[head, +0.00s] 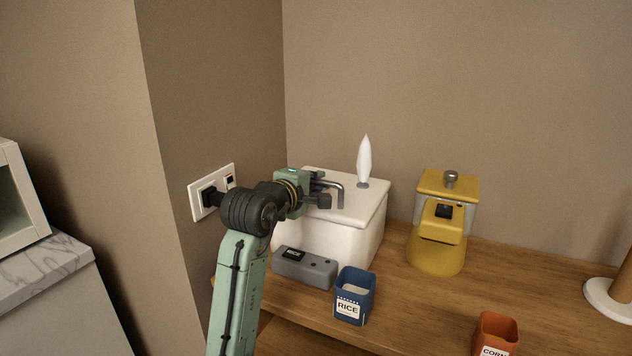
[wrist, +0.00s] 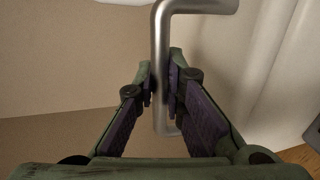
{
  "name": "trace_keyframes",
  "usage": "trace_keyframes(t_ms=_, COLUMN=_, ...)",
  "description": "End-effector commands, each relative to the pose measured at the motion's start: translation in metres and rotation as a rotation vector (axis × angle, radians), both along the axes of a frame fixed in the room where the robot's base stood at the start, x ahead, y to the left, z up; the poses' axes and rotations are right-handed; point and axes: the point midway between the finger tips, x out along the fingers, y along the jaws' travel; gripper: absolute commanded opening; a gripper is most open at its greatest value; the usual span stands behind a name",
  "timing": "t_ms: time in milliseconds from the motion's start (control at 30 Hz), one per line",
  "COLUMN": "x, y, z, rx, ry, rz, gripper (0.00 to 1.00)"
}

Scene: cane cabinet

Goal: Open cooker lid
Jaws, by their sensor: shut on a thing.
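The white cooker (head: 325,240) stands on the wooden counter, with a grey front panel (head: 318,272). Its flat white lid (head: 365,206) lies level on top and looks closed. A bent grey metal handle (head: 341,190) shows at the lid; it is also large in the wrist view (wrist: 162,40). My gripper (head: 326,191) is above the lid's left part. In the wrist view my gripper (wrist: 161,88) has its fingers on both sides of the handle's upright bar, shut on it. My gripper and wrist hide part of the lid's left side.
A white paddle (head: 365,160) stands upright behind the lid. A yellow dispenser (head: 437,250) stands to the right. A blue rice box (head: 354,292) is in front and an orange corn box (head: 496,330) at front right. A wall socket (head: 213,190) is left. The counter's right middle is clear.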

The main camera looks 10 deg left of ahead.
Motion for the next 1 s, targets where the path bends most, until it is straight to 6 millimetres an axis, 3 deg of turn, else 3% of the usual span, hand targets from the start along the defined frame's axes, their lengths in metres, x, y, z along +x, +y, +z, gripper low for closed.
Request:
trace_keyframes(t_ms=433, x=0.002, y=-0.002, z=0.008, rx=0.013, ry=0.033, rz=-0.001, gripper=0.00)
trace_keyframes(t_ms=633, x=0.009, y=-0.005, z=0.029, rx=0.046, ry=0.121, rz=-0.002, gripper=0.00)
trace_keyframes(t_ms=1000, x=0.035, y=-0.015, z=0.076, rx=0.041, ry=0.116, rz=-0.003, gripper=0.00)
